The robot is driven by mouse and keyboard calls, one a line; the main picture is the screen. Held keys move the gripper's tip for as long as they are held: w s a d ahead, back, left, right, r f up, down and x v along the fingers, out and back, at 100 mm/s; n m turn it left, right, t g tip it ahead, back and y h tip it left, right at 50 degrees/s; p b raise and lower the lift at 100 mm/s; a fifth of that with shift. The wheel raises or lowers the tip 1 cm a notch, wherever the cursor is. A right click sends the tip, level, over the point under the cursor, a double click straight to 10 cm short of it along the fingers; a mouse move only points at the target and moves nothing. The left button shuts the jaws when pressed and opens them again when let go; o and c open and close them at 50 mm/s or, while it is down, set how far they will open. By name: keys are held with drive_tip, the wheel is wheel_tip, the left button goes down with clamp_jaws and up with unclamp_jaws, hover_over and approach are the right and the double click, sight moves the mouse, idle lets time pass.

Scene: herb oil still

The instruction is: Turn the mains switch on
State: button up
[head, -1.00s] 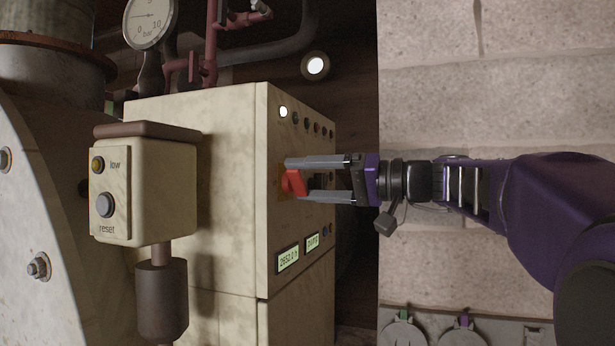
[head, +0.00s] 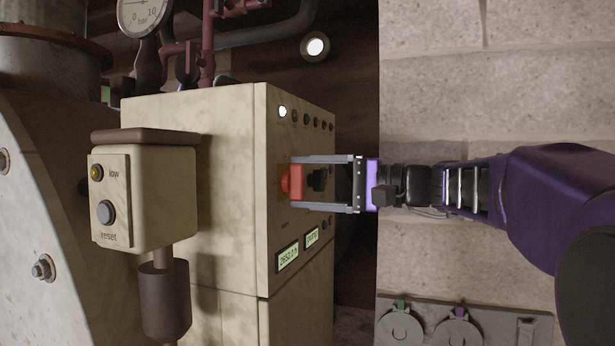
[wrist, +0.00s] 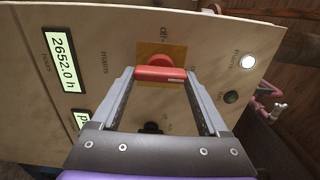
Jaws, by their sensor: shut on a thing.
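The mains switch is a red rotary handle (head: 296,182) on a yellow-orange plate (wrist: 176,51) on the front of the cream control cabinet (head: 225,150). In the wrist view the red handle (wrist: 160,74) lies crosswise, spanning between my fingertips. An "off" label shows above it and a faint small label near its right end; "mains" is printed to the left. My gripper (head: 295,181) is shut on the handle, with one fingertip at each end; it also shows in the wrist view (wrist: 160,75).
A black knob (head: 319,180) sits beside the switch, between my fingers. A row of small lamps, with one lit white (head: 282,112), and two lit displays (head: 288,257) are on the same face. A reset box (head: 145,190) stands left of the cabinet.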

drive_tip(key=shift+m, duration=0.3)
drive_tip(key=o, duration=1.2)
drive_tip(key=shift+o, duration=0.2)
drive_tip(key=shift+d, duration=0.1)
drive_tip(key=v, duration=1.7)
drive_tip(key=shift+d, duration=0.15)
